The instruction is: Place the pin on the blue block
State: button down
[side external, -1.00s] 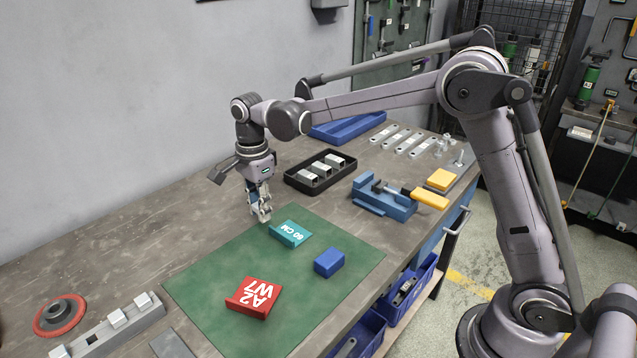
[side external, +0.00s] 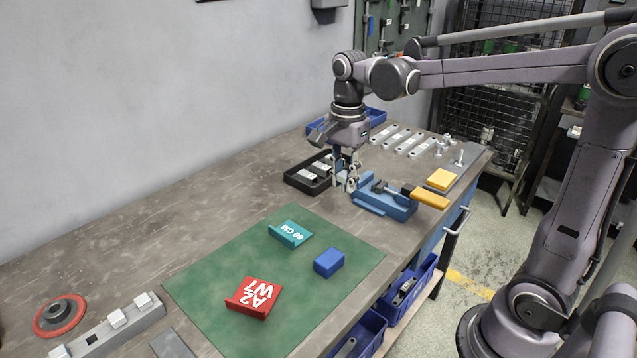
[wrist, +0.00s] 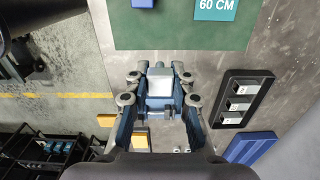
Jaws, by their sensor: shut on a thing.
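My gripper (side external: 346,186) points down between the black tray and the blue vise in the side external view. In the wrist view my gripper (wrist: 160,92) is shut on a light grey piece (wrist: 160,82) between its fingers. The fingers partly hide this piece, and I cannot tell for sure that it is the pin. The blue block (side external: 328,263) lies on the green mat (side external: 215,300), apart from my gripper. Part of the blue block (wrist: 142,3) shows at the top edge of the wrist view.
A teal piece (side external: 290,233) and a red piece (side external: 253,297) lie on the mat. The black tray (side external: 292,180) holds several metal blocks.

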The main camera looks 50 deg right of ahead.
jog(key=s+d, duration=0.2)
jog(key=s, duration=0.5)
send_over(330, 257)
notch_tip(330, 257, down, 7)
jog(key=shift+r, duration=0.1)
jog(key=shift+f, duration=2.1)
jog(key=shift+f, duration=0.1)
jog(key=c, duration=1.1)
grip_release()
jog(key=shift+c, duration=0.2)
